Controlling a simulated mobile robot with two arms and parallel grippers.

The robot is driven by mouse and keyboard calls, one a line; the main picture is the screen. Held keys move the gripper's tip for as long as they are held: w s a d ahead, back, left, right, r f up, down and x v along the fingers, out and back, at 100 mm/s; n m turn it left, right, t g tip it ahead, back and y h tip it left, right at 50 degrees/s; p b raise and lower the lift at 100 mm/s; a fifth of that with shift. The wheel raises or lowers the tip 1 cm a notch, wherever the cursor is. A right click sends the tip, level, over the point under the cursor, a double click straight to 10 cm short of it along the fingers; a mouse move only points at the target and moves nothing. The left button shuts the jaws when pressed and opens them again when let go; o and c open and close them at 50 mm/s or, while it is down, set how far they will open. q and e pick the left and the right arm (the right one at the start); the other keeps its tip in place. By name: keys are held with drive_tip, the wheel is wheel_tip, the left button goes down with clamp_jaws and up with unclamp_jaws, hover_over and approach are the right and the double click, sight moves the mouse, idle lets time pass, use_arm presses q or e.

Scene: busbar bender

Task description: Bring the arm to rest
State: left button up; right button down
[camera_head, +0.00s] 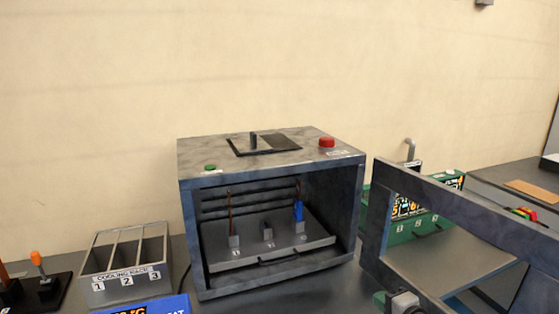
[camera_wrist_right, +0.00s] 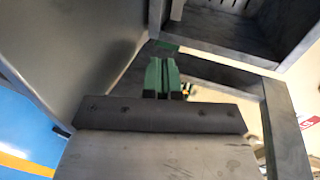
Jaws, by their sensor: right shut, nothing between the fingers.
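My right gripper (camera_head: 382,298) shows at the bottom edge of the head view, low by the open framed door of the grey box. In the right wrist view its green fingers (camera_wrist_right: 163,78) are together, with nothing between them. The rest of my right arm is mostly out of the head view. My left gripper is in neither view.
The grey box (camera_head: 188,240) stands open, holding a tray (camera_head: 265,257) with numbered holders; a blue piece (camera_head: 298,211) stands at the right. Its door frame (camera_head: 455,205) juts right. A three-slot cooling rack (camera_head: 127,290) stands left. A green case (camera_head: 448,180) is behind the door.

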drive_tip(key=s+a+f+n+g+h, duration=0.1)
drive_tip(key=s+a+f+n+g, duration=0.25)
drive_tip(key=s, duration=0.55)
drive_tip(key=s+a+f+n+g, duration=0.1)
drive_tip(key=s+f+n+g, duration=0.1)
drive_tip(key=s+f+n, duration=0.55)
drive_tip(key=s+r+n+g+h, duration=0.2)
drive_tip(key=s+n, duration=0.1)
drive_tip(key=s, duration=0.7)
drive_tip(key=s+r+n+g+h, duration=0.2)
drive_tip(key=s+g, duration=0.1)
drive_tip(key=s, duration=0.8)
wheel_tip(320, 180, down, 26)
drive_tip(key=s+d+f+g, duration=0.2)
drive_tip(key=s+d+f, duration=0.1)
drive_tip(key=s+f, duration=1.3)
drive_tip(key=shift+s, duration=0.3)
drive_tip(key=shift+w+f+n, duration=0.1)
drive_tip(key=shift+n, duration=0.2)
